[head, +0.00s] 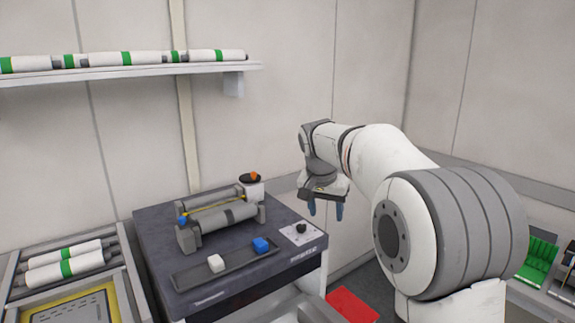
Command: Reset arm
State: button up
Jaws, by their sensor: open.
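My arm is white and grey and reaches in from the right of the head view. My gripper (325,209) hangs at its end with two blue fingertips pointing down. It is open, with nothing seen between the fingers. It is in the air, to the right of a dark-topped bench (160,232) and appears clear of it.
A shelf (130,72) holds white-and-green rolls. A red item (352,305) lies low in front; a green rack (538,260) is at right.

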jog(key=s+d+f+n, duration=0.1)
jog(key=s+d+f, duration=0.1)
jog(key=s, duration=0.9)
jog(key=s+d+f+n+y, duration=0.1)
jog(key=s+f+n, duration=0.1)
jog(key=s, duration=0.9)
jog(key=s+d+f+n, duration=0.2)
jog(key=s+f, duration=0.2)
jog(key=s, duration=0.7)
jog(key=shift+d+f+y, duration=0.3)
jog(key=shift+f+y, duration=0.05)
jog(key=shift+y, duration=0.05)
